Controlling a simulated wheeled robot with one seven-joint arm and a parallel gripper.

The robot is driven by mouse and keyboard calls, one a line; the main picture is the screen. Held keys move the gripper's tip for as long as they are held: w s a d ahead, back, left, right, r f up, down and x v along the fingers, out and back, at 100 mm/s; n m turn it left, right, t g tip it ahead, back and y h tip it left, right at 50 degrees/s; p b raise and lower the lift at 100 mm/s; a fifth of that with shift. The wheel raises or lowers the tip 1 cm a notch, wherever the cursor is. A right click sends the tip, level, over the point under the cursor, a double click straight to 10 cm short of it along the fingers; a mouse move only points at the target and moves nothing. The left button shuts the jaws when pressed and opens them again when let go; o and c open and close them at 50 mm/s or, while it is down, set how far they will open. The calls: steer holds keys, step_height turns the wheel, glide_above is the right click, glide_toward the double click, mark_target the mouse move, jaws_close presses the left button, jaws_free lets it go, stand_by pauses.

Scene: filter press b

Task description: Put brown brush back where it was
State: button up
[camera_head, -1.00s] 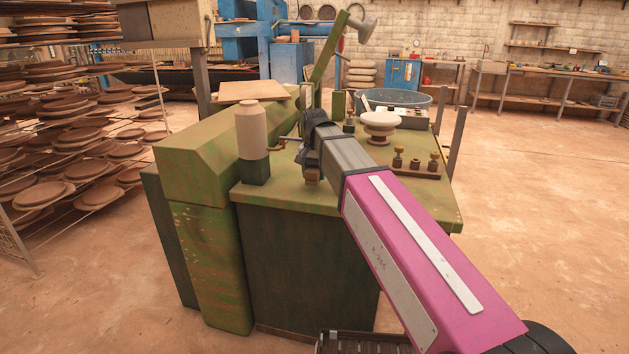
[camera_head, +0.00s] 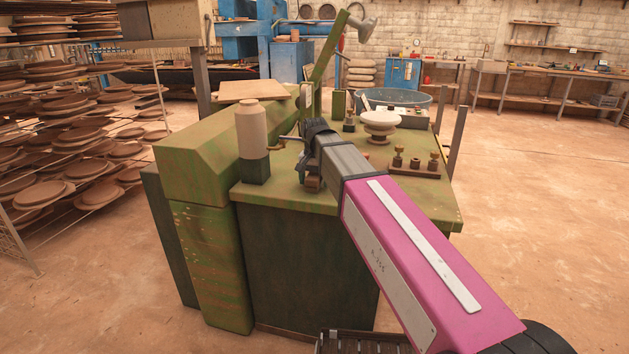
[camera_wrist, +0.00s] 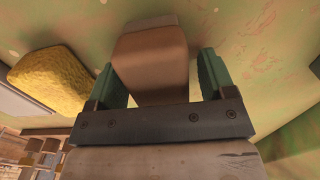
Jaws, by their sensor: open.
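A brown block, which looks like the brown brush (camera_wrist: 152,62), sits against the green machine surface in the wrist view, with a paler strip along its far edge. My gripper (camera_wrist: 157,62) is open, with one green finger on each side of the block. In the head view my arm's end is over the near part of the green machine top (camera_head: 300,198); the fingers are mostly hidden there, and I cannot make out the brush clearly.
A yellow sponge-like lump (camera_wrist: 50,79) lies left of the gripper in the wrist view. A round white-topped stand (camera_head: 381,122) and a strip of brass knobs (camera_head: 415,165) are to the right.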

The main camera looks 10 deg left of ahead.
mark_target(314, 174)
step_height(314, 174, up, 12)
steer(key=shift+f, duration=0.1)
steer(key=shift+r, duration=0.2)
stand_by(0.3)
steer(key=shift+s, duration=0.1)
